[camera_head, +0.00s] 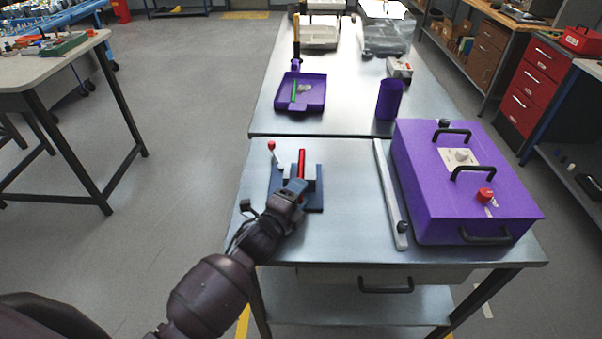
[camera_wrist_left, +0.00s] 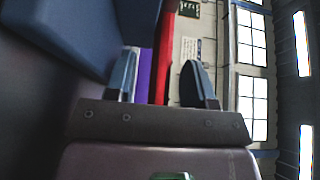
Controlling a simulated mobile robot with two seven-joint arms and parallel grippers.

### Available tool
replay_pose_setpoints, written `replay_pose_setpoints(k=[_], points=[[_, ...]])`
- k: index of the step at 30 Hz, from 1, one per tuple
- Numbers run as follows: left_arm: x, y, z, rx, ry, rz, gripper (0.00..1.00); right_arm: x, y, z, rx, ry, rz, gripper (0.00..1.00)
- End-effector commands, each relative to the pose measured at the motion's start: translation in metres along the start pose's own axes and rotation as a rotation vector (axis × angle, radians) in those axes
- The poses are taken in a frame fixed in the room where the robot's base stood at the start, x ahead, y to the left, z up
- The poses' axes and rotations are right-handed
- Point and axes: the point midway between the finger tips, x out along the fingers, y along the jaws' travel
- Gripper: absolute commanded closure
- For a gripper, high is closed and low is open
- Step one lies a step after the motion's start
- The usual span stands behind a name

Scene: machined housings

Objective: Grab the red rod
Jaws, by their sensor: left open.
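The red rod (camera_head: 301,163) stands up in a fixture with a dark blue base (camera_head: 314,200) on the near metal table. A lever with a red ball tip (camera_head: 271,146) rises at the fixture's left. My left gripper (camera_head: 297,187) is at the near side of the fixture and hides the rod's lower part. In the left wrist view the red rod (camera_wrist_left: 164,48) shows between the two spread fingers of my left gripper (camera_wrist_left: 162,84). The fingers are open, with a gap visible on the right; whether the left finger touches the rod is unclear. My right gripper is not in view.
A purple box (camera_head: 415,175) with black handles and a red knob stands on the right. A pale bar (camera_head: 388,190) lies beside it. Farther back are a purple tray (camera_head: 318,104) with a green item and a purple cup (camera_head: 389,99). The tabletop between fixture and bar is clear.

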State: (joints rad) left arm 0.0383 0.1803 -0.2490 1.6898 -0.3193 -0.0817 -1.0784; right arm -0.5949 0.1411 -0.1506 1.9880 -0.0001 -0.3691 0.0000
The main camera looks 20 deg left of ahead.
Motion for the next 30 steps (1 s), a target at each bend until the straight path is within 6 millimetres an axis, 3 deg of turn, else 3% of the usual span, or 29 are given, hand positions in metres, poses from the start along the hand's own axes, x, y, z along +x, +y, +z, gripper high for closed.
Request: replay_pose_setpoints(k=[11, 21, 30], points=[[0.0093, 0.0003, -0.0001, 0.000, 0.000, 0.001, 0.51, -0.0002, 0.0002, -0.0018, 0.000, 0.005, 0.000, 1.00], [0.0091, 0.0003, -0.0001, 0.000, 0.000, 0.001, 1.00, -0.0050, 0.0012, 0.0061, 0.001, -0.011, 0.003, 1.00], [0.0092, -0.0023, 0.0000, 0.000, 0.000, -0.001, 1.00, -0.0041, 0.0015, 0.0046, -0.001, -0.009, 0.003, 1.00]])
